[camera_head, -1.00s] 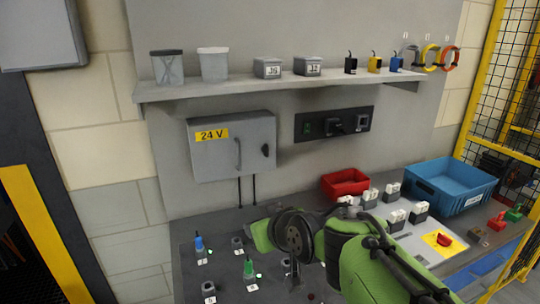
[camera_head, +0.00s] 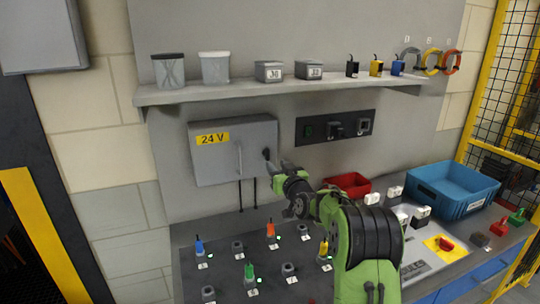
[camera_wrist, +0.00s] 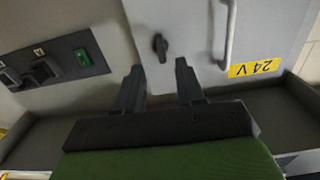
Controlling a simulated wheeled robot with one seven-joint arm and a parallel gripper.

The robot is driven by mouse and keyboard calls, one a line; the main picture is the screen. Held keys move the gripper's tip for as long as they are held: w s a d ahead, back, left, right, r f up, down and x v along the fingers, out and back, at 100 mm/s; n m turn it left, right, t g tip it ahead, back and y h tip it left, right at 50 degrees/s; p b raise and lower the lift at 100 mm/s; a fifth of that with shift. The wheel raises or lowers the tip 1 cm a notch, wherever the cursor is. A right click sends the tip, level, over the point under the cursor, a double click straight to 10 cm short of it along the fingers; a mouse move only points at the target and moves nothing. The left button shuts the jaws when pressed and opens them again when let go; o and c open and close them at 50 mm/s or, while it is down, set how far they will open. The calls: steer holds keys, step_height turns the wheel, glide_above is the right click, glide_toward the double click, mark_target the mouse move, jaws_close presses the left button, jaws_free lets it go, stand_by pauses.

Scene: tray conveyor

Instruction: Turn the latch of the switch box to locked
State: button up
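The grey switch box (camera_head: 222,162) with a yellow 24 V label hangs on the wall; its door is shut. Its dark latch (camera_head: 266,154) sits at the door's right edge, beside the vertical handle (camera_head: 239,158). In the wrist view the latch (camera_wrist: 160,46) is a dark knob, its grip running roughly along the handle's direction, slightly tilted. My gripper (camera_head: 285,165) is just right of and below the latch in the head view. In the wrist view my gripper (camera_wrist: 159,80) is open, its fingers apart and pointing at the latch, with nothing visible between them.
A black socket panel (camera_head: 335,126) is on the wall right of the box. The shelf (camera_head: 280,85) above holds tubs and small parts. Below, the bench carries coloured pegs, a red bin (camera_head: 347,184) and a blue crate (camera_head: 455,187).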

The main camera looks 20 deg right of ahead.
mark_target(268, 156)
steer(key=w+p, duration=0.1)
steer(key=w, duration=0.6)
steer(key=shift+c, duration=0.4)
jaws_close()
